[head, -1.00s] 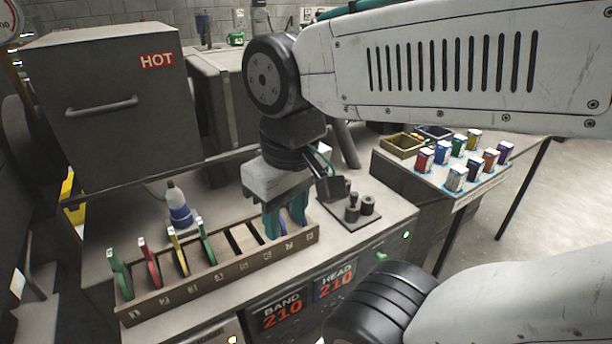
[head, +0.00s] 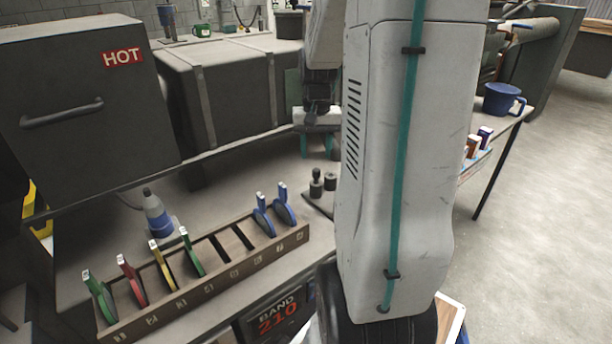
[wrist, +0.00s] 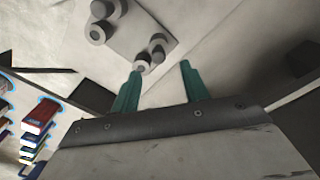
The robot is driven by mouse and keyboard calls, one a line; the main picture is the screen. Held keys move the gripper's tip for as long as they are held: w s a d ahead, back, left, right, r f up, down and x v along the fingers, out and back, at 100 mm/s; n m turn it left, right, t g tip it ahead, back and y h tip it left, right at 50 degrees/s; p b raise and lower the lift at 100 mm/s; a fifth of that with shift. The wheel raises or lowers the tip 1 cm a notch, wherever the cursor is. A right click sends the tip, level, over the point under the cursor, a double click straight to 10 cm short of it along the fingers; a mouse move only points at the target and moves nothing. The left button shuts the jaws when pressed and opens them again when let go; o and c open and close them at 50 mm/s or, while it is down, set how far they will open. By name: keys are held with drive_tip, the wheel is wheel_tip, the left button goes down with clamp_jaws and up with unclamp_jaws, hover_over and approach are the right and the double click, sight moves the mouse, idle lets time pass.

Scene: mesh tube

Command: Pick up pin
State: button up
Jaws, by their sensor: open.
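A dark grey knobbed piece, which looks like the pin (head: 316,183), stands upright on a small plate on the bench. A short grey cylinder (head: 330,182) stands beside it. In the wrist view several grey round pieces (wrist: 97,33) show on the plate (wrist: 128,42), beyond my fingertips; I cannot tell for sure which one is the pin. My gripper (wrist: 160,68) is open and empty, its two teal fingers apart. In the head view my gripper (head: 317,148) is above and behind the plate. My arm hides the plate's right part there.
A slotted rack (head: 215,285) with several coloured paddles stands in front on the left. A bottle (head: 157,215) is behind it. A box marked HOT (head: 85,100) is at the left. Coloured blocks (head: 472,146) and a blue mug (head: 503,99) are at the right.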

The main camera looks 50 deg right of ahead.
sight(317, 170)
wheel_tip(317, 170, down, 8)
drive_tip(key=shift+s+d, duration=0.1)
drive_tip(key=shift+d, duration=0.05)
clamp_jaws()
idle(0.3)
